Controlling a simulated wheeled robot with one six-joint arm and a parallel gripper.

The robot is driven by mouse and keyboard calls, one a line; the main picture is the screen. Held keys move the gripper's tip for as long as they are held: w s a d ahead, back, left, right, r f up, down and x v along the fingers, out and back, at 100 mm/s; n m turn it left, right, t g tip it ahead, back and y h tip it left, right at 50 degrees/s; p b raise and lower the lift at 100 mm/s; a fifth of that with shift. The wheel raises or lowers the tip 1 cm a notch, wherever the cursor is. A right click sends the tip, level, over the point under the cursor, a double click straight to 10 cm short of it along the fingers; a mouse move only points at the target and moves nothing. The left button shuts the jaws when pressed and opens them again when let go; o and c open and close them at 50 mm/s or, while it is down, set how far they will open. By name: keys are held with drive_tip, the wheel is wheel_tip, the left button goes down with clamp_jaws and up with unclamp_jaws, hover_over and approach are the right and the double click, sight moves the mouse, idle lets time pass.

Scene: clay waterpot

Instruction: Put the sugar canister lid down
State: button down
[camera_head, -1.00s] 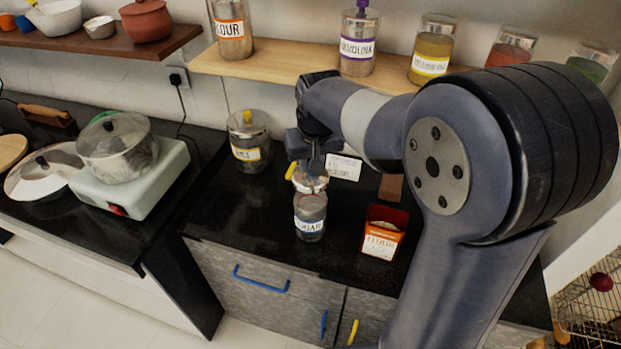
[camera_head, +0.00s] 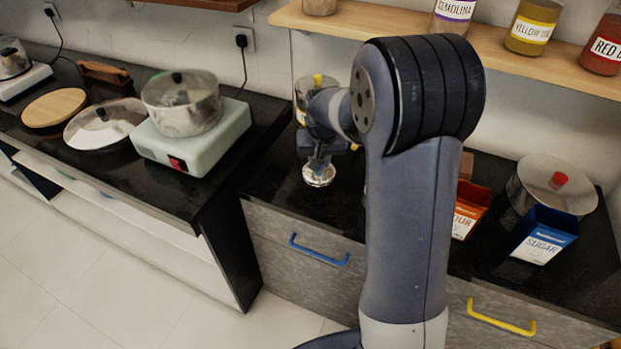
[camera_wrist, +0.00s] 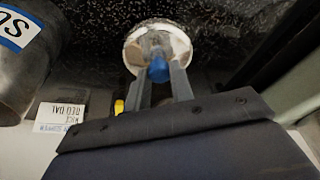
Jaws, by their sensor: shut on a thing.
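My gripper (camera_head: 318,166) is shut on the sugar canister lid (camera_head: 320,177), a round silvery disc. In the wrist view the lid (camera_wrist: 181,49) has a blue knob (camera_wrist: 158,70) between the two fingers. The lid is low over the black counter, left of my arm; I cannot tell whether it touches the surface. In the wrist view a jar (camera_wrist: 20,75) with a blue-edged label, cut off by the left edge, appears to be the sugar canister. My arm hides it in the head view.
A lidded jar with a yellow knob (camera_head: 318,79) stands behind my gripper. Orange (camera_head: 468,209) and blue (camera_head: 545,238) boxes and a large pot (camera_head: 540,178) stand right of my arm.

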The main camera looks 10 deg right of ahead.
sight(319, 173)
drive_tip(key=shift+f, duration=2.7)
drive_tip(key=shift+f, duration=0.25)
drive_tip(key=c, duration=1.2)
unclamp_jaws()
drive_tip(key=shift+r, duration=0.1)
drive_tip(key=shift+c, duration=0.2)
drive_tip(key=shift+r, duration=0.45)
drive_tip(key=v, duration=1.1)
drive_tip(key=shift+r, duration=0.2)
